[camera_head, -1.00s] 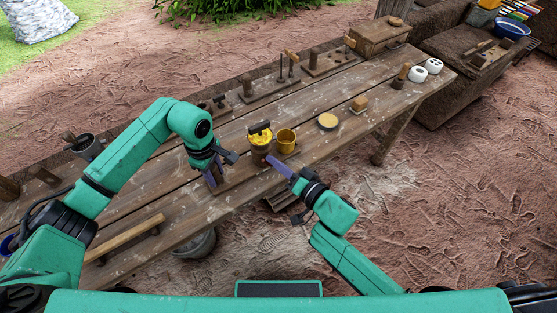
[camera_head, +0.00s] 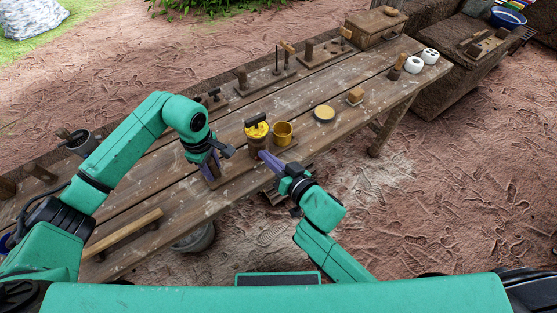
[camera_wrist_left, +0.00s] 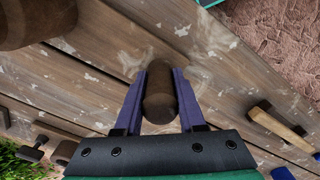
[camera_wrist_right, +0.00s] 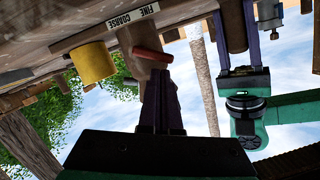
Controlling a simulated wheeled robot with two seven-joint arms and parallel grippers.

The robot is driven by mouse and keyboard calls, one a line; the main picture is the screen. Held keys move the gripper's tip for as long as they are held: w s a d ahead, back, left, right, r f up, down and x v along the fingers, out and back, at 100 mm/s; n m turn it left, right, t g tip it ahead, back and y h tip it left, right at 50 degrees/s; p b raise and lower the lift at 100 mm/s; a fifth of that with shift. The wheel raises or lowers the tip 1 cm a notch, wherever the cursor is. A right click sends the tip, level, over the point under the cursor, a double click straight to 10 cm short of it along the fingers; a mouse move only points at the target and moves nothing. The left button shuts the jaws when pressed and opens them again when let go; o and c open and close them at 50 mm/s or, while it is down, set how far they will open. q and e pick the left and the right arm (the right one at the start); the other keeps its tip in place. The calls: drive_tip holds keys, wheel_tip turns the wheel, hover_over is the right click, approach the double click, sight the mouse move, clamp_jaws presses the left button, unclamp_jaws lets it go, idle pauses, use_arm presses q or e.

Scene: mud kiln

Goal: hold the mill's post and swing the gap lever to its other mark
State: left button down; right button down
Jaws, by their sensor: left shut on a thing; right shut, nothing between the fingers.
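The mill (camera_head: 258,142) is a brown body with a yellow-filled top and a dark crossbar, on the bench's near side. My left gripper (camera_head: 211,171) is shut around its brown upright post (camera_wrist_left: 160,95), left of the mill body. The red gap lever (camera_wrist_right: 152,55) shows in the right wrist view, near a white label (camera_wrist_right: 132,15) reading FINE and COARSE. I cannot tell which mark it points at. My right gripper (camera_wrist_right: 159,75) is shut and empty, its tips at or very near the lever; contact is unclear. In the head view the lever is hidden.
A yellow mug (camera_head: 283,133) stands just right of the mill. A round yellow-topped dish (camera_head: 324,114) and a small wooden block (camera_head: 355,96) lie farther right. Stands with pegs line the bench's back edge. A wooden bar (camera_head: 122,233) lies at the front left.

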drive_tip(key=r, duration=0.1)
drive_tip(key=d+r, duration=0.1)
drive_tip(key=w+r, duration=0.1)
drive_tip(key=shift+d, duration=0.3)
approach(263, 139)
drive_tip(key=s+d, duration=0.3)
drive_tip(key=shift+s, duration=0.15)
use_arm(q)
drive_tip(key=shift+c, duration=2.1)
unclamp_jaws()
use_arm(e)
wheel_tip(263, 139, up, 4)
drive_tip(key=shift+r, duration=0.1)
use_arm(q)
wheel_tip(263, 139, up, 12)
drive_tip(key=shift+r, duration=0.1)
